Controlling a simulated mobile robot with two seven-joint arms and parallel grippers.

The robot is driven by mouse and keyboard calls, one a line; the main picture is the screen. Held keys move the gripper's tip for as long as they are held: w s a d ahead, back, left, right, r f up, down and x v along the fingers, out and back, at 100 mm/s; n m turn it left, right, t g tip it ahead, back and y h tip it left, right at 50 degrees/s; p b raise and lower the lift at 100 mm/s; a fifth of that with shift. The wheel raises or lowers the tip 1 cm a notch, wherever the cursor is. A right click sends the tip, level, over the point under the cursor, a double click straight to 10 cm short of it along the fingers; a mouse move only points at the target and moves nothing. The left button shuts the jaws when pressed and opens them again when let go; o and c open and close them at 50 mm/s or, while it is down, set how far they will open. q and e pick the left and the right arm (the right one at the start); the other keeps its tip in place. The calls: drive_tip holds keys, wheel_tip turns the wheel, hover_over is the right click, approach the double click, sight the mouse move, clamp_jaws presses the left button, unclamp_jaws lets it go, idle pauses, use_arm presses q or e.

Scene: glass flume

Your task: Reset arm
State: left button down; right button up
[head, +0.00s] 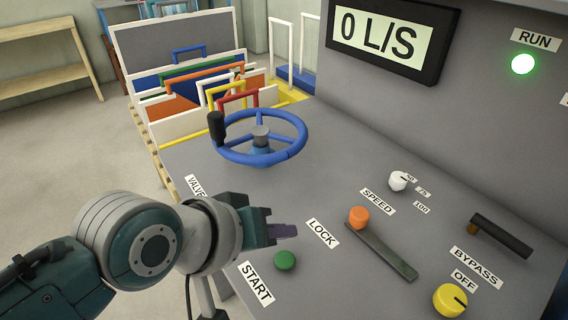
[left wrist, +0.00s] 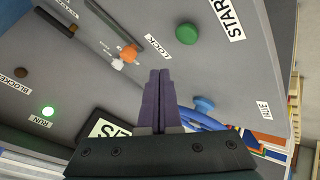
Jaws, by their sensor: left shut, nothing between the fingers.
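My left gripper (head: 284,231) is shut and empty in the head view. It hovers over the grey control panel (head: 330,190), above and left of the green START button (head: 285,260). In the left wrist view its closed purple fingers (left wrist: 158,95) point over the panel, with the green button (left wrist: 187,34) beyond them and clear of them. The blue valve wheel (head: 262,150) with a black knob stands behind the gripper in the head view. It also shows partly hidden behind the fingers in the left wrist view (left wrist: 202,106). My right gripper is not in view.
The display (head: 392,38) reads 0 L/S. The RUN lamp (head: 523,64) glows green. Coloured frames (head: 200,80) stand behind.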

use_arm(q)
wheel_tip(320, 180, up, 2)
drive_tip(key=shift+r+p, duration=0.1)
drive_tip(key=shift+p, duration=0.55)
drive_tip(key=s+a+r+m+g+y, duration=0.1)
drive_tip(key=s+a+r+g+y, duration=0.15)
drive_tip(key=s+a, duration=0.75)
drive_tip(key=s+a+r+m+g+y, duration=0.1)
drive_tip(key=s+a+r+m+y, duration=0.2)
drive_tip(key=s+a, duration=0.65)
wheel_tip(320, 180, up, 36)
drive_tip(key=s+d+n+p, duration=0.1)
drive_tip(key=p, duration=3.5)
drive_tip(key=shift+s+d, duration=0.25)
drive_tip(key=shift+d, duration=0.15)
